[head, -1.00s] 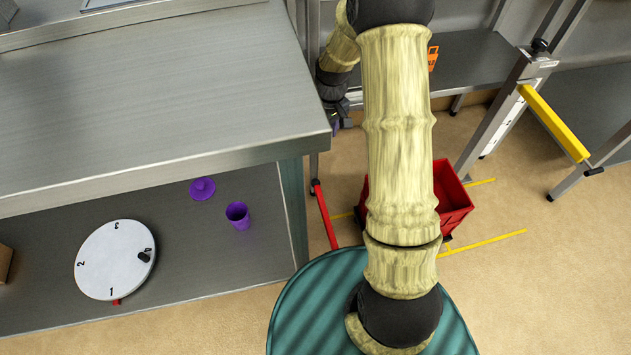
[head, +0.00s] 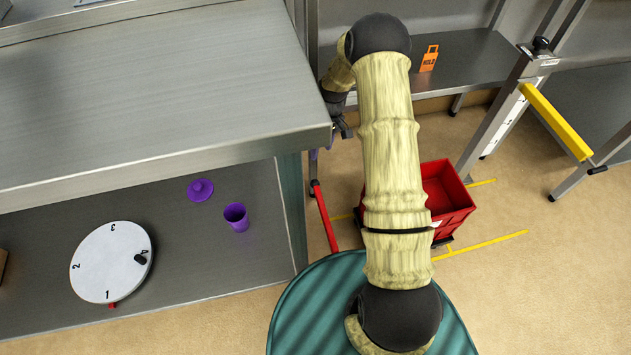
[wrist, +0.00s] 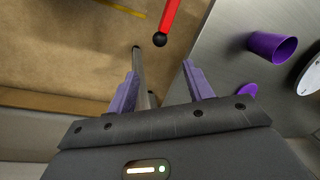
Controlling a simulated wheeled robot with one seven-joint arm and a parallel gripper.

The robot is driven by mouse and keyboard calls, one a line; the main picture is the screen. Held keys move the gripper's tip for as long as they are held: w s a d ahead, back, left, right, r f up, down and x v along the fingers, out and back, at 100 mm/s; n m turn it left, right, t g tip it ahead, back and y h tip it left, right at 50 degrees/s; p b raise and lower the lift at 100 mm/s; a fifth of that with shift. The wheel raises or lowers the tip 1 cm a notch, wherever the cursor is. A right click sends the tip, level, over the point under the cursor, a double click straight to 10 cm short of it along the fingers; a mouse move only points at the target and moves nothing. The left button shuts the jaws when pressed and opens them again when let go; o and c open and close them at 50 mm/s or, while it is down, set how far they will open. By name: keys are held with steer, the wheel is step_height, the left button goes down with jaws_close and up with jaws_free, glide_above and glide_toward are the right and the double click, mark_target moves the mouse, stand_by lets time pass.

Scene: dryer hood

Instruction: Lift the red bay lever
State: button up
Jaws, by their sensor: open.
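The red bay lever (head: 325,216) is a long red bar with a black end. It slopes down beside the steel bench's right leg in the head view. In the wrist view the red lever (wrist: 169,14) enters from the top, and its black knob (wrist: 160,40) is just beyond my fingertips. My gripper (wrist: 159,70) is open, with two purple fingers apart and nothing between them but a grey post behind. In the head view my gripper (head: 338,131) is small and partly hidden by the bench edge, above the lever's black end.
The steel bench (head: 150,100) fills the left, with a purple cup (head: 236,217), purple lid (head: 201,190) and numbered white disc (head: 95,265) on its lower shelf. A red bin (head: 450,195) stands right of the lever. A yellow bar (head: 556,120) juts out at the right.

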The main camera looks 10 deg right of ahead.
mark_target(316, 180)
steer(key=f+b, duration=0.2)
steer(key=f, duration=0.3)
steer(key=s+a+f+b, duration=0.1)
steer(key=f+b, duration=0.1)
steer(key=f, duration=0.3)
steer(key=a+f+b, duration=0.1)
steer(key=f+b, duration=0.1)
steer(key=f, duration=0.3)
steer(key=shift+s+a, duration=0.2)
steer(key=shift+s, duration=0.1)
steer(key=shift+c, duration=0.4)
steer(key=shift+r, duration=0.1)
jaws_close()
